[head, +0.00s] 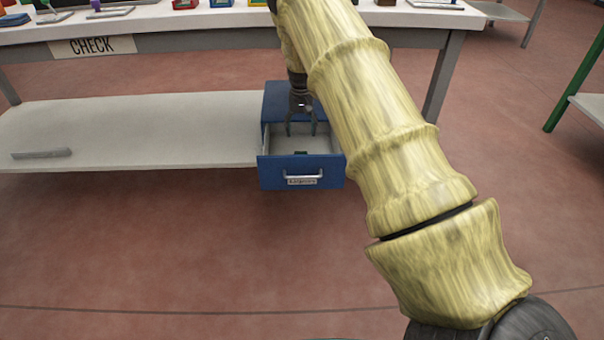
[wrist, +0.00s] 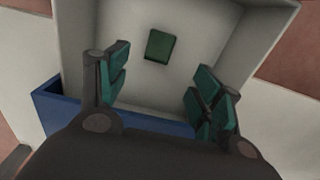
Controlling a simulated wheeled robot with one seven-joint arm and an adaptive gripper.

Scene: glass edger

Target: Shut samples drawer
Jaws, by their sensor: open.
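The samples drawer (head: 301,172) is a blue-fronted drawer with a silver handle and a label, pulled out of a blue cabinet (head: 277,100) under the table. Its grey inside (wrist: 205,45) fills much of the wrist view. A small dark green block (wrist: 160,45) lies on the drawer floor. My gripper (head: 301,130) points down over the open drawer, near its cabinet end. In the wrist view the two green-padded fingers (wrist: 160,90) are wide apart with nothing between them. Whether the fingertips are inside the drawer or just above it is hard to tell.
The cabinet stands at the right end of a low grey shelf (head: 130,125), with a grey bar (head: 41,154) at its left. A table (head: 150,17) marked CHECK stands above, carrying several small items. The red floor before the drawer is clear.

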